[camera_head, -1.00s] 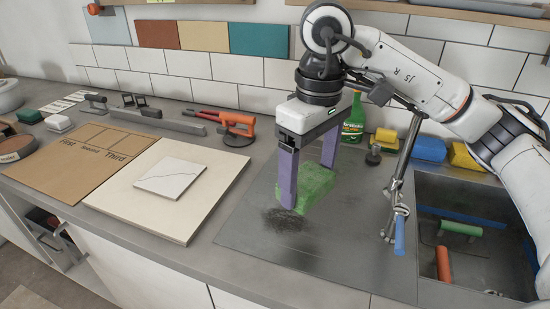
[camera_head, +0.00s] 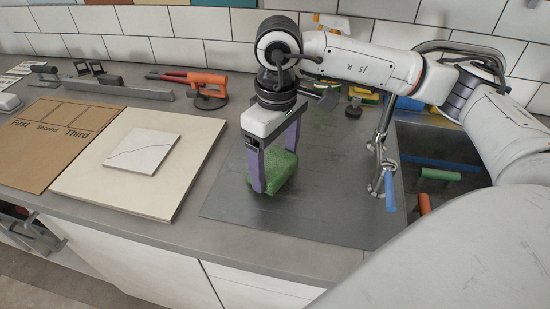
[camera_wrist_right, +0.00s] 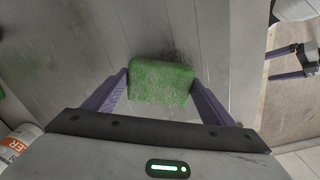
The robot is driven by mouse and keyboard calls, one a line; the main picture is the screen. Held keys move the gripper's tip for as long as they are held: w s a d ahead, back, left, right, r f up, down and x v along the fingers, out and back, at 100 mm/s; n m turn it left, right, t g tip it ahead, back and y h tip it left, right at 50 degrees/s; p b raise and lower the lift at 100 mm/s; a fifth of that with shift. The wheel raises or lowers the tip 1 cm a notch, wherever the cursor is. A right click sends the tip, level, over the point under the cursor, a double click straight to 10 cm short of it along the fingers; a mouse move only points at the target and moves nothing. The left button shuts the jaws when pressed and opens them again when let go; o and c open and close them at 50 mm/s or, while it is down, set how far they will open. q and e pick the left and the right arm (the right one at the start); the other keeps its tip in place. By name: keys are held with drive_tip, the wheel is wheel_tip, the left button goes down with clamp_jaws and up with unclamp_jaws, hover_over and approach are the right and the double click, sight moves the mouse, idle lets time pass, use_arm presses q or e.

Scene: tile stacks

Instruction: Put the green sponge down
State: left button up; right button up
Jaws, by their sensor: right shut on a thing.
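The green sponge (camera_head: 281,170) is a rough-surfaced block between the purple fingers of my right gripper (camera_head: 268,180). In the right wrist view the sponge (camera_wrist_right: 161,83) spans the gap between both fingers (camera_wrist_right: 161,88), and the gripper is shut on it. The sponge is low over the grey metal sheet (camera_head: 325,215), on it or just above it; I cannot tell which. One finger hides part of the sponge in the head view. My left gripper (camera_wrist_right: 268,64) shows at the right edge of the right wrist view, its fingers apart and empty.
A pale board (camera_head: 95,180) with a cracked white tile (camera_head: 140,152) lies left of the sheet. A blue-handled squeegee (camera_head: 389,190) and a sink (camera_head: 435,150) with coloured rollers are to the right. The sheet's front part is clear.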

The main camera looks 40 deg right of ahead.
sight(276, 164)
drive_tip(key=shift+f, duration=0.2)
drive_tip(key=o, duration=1.3)
drive_tip(key=shift+w+r, duration=0.1)
wheel_tip(276, 164, up, 12)
drive_tip(key=shift+r, duration=0.15)
